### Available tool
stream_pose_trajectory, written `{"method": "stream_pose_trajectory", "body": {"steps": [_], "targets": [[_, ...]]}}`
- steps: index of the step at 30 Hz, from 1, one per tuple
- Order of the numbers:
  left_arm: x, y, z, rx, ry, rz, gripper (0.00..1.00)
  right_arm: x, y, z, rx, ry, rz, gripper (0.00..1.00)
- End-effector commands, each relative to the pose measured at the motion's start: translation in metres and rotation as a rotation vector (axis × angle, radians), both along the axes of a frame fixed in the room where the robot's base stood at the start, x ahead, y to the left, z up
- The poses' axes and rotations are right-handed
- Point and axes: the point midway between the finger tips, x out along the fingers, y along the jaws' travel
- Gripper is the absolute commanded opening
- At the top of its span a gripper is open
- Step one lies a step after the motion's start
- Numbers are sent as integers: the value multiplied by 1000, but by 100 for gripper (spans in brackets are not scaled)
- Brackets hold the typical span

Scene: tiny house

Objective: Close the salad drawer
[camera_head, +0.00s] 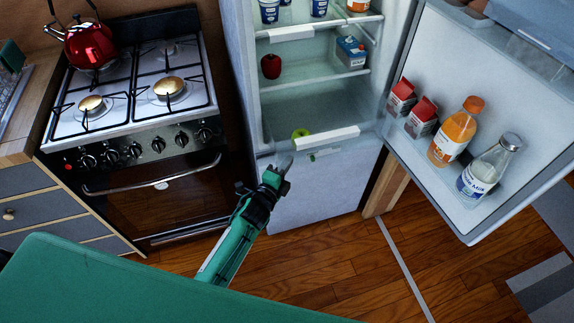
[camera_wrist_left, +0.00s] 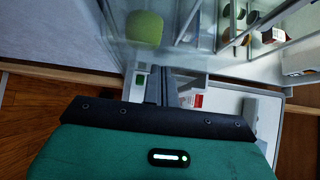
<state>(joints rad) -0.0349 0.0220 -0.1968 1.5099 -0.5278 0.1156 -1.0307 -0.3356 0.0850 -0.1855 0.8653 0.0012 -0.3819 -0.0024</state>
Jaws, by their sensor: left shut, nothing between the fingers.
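The salad drawer, with a pale handle strip (camera_head: 327,138) along its front, is in the bottom of the open fridge. A green apple (camera_head: 300,132) lies inside near its front; it also shows through the clear wall in the left wrist view (camera_wrist_left: 145,28). My left gripper (camera_head: 284,162) is shut and empty, just in front of the drawer's left front part. Its fingers (camera_wrist_left: 160,84) point toward the drawer in the left wrist view; I cannot tell whether they touch it. How far the drawer stands out is hard to tell. My right gripper is not in view.
The fridge door (camera_head: 520,110) stands wide open at the right, with bottles and cartons in its shelf. A stove (camera_head: 140,110) with a red kettle (camera_head: 88,45) is at the left. Wooden floor (camera_head: 330,250) lies open in front of the fridge.

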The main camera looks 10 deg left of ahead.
Motion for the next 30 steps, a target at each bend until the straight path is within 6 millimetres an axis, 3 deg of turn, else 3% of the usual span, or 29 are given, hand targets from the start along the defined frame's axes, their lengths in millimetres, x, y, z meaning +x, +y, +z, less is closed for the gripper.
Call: {"method": "stream_pose_trajectory", "body": {"steps": [4, 8, 18, 24, 30], "targets": [[8, 5, 0, 2, -3, -1, 0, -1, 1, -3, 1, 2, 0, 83], [31, 18, -1, 4, -4, -1, 0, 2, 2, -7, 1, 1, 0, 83], [97, 57, -2, 4, -3, 0, 0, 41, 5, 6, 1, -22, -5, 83], [114, 67, -1, 2, -1, 1, 0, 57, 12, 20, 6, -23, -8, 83], [117, 69, 0, 0, 0, 1, 0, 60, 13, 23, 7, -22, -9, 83]]}}
